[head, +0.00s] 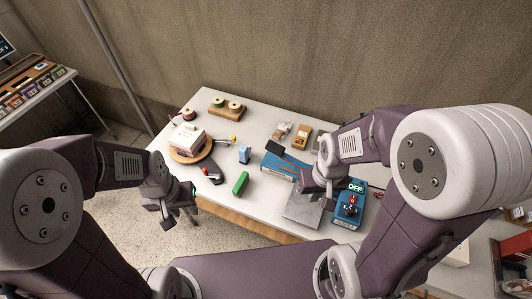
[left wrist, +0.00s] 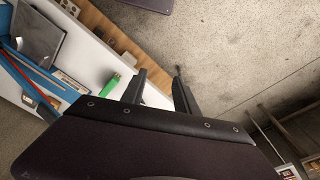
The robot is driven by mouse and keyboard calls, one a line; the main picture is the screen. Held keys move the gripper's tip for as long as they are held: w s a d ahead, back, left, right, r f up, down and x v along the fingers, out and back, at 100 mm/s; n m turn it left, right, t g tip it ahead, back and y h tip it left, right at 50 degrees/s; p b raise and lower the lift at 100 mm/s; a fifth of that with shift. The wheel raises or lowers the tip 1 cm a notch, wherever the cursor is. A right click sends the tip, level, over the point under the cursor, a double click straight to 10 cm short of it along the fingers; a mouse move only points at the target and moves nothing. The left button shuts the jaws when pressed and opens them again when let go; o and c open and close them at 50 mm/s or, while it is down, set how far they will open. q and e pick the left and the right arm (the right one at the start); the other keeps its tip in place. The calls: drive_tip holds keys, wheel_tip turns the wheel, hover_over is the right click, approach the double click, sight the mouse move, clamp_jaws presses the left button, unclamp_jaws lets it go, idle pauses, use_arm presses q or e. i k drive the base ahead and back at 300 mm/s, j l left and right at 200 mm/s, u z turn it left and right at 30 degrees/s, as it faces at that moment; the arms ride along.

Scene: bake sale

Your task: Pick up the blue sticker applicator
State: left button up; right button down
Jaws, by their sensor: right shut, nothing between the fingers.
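The blue sticker applicator appears to be the small upright blue object (head: 244,153) near the middle of the table, behind a green block-like item (head: 240,183). My left gripper (head: 180,208) hangs off the table's front left edge, apart from the applicator and to its lower left. In the left wrist view its two fingers (left wrist: 160,73) are spread, with nothing between them. My right gripper (head: 318,185) is shut and empty above the right part of the table, over a grey plate. I cannot make out the applicator in the left wrist view.
A cake box (head: 188,138) stands on a round wooden board at the left. Ribbon spools (head: 227,106) are at the back. A blue box (head: 278,168) and a blue device marked OFF (head: 348,207) are at the right.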

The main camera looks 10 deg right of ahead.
sight(244, 152)
drive_tip(key=i+j+z, duration=0.15)
drive_tip(key=z, duration=0.25)
drive_tip(key=i+j+z, duration=0.1)
drive_tip(key=j+z, duration=0.55)
drive_tip(key=z, duration=0.2)
drive_tip(key=j+z, duration=0.65)
drive_tip(key=z, duration=0.15)
